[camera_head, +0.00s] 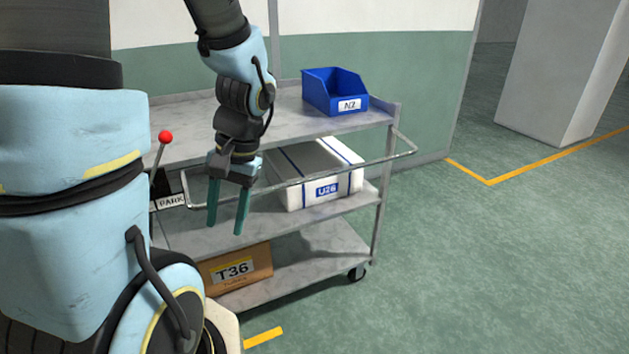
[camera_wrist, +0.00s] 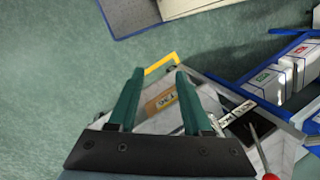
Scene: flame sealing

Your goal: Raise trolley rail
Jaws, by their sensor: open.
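The grey metal trolley (camera_head: 335,124) has three shelves. Its thin rail (camera_head: 385,159) runs along the near side, below the top shelf's level, with bent ends at left and right. My gripper (camera_head: 225,229) points down with its two green fingers apart and empty, near the rail's left part. In the head view the gripper covers a stretch of the rail; I cannot tell whether they touch. In the wrist view the open fingers (camera_wrist: 159,72) show with nothing held between them. A lever with a red knob (camera_head: 165,137) stands at the trolley's left, above a PARK label (camera_head: 170,201).
A pillar (camera_head: 560,70) stands at right. The green floor right of the trolley is clear.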

